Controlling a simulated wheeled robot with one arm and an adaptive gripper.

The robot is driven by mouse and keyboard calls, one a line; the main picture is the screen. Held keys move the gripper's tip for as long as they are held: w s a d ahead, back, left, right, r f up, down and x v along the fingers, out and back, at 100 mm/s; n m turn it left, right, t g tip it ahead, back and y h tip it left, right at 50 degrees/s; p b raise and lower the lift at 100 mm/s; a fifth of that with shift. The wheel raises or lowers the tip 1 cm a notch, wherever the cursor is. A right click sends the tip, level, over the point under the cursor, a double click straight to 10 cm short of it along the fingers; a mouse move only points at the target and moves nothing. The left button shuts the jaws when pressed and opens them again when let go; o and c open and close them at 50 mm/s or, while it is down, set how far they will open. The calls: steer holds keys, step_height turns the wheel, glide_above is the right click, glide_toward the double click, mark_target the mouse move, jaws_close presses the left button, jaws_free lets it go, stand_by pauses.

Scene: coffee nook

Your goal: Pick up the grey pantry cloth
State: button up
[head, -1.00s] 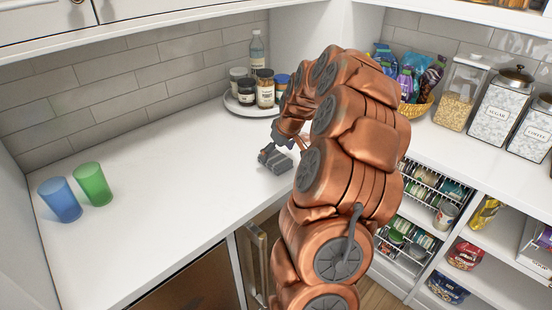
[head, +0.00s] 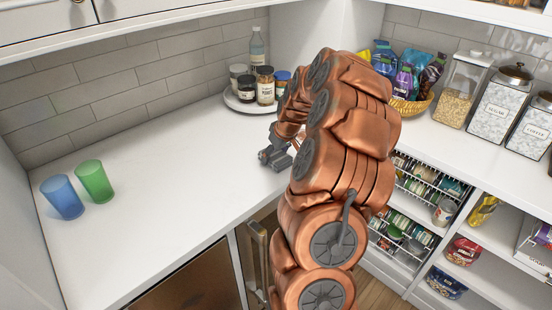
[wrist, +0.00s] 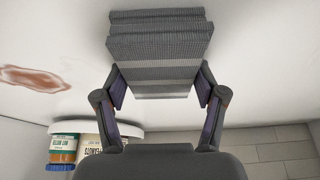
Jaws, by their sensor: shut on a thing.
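The grey pantry cloth (wrist: 160,45) is a folded, ribbed stack with a paler band, seen in the wrist view between my two fingers. My gripper (wrist: 160,90) is shut on its near part, with one finger pad against each side edge. The folded far part sticks out beyond the fingertips. In the head view my gripper (head: 275,157) is small, at the counter's inner corner area, and my arm hides much of it. Whether the cloth touches the counter or hangs just above it I cannot tell.
A round white tray (head: 244,108) with several jars and a bottle stands behind my gripper. A brown stain (wrist: 35,77) marks the counter in the wrist view. Blue (head: 62,198) and green (head: 95,182) cups stand at left. The white counter (head: 170,190) between is clear.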

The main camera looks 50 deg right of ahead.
mark_target(275, 154)
steer(key=shift+c, duration=0.2)
steer(key=shift+r+b, duration=0.95)
steer(key=shift+r, duration=0.8)
steer(key=s+a+b, duration=0.2)
steer(key=s+a, duration=0.1)
steer(key=s, duration=0.4)
steer(key=s+a+r+b, duration=0.1)
steer(key=s+a+b, duration=0.1)
steer(key=s, duration=0.5)
steer(key=shift+s+a+r+b, duration=0.25)
steer(key=shift+s+a+b, duration=0.05)
steer(key=shift+a, duration=0.5)
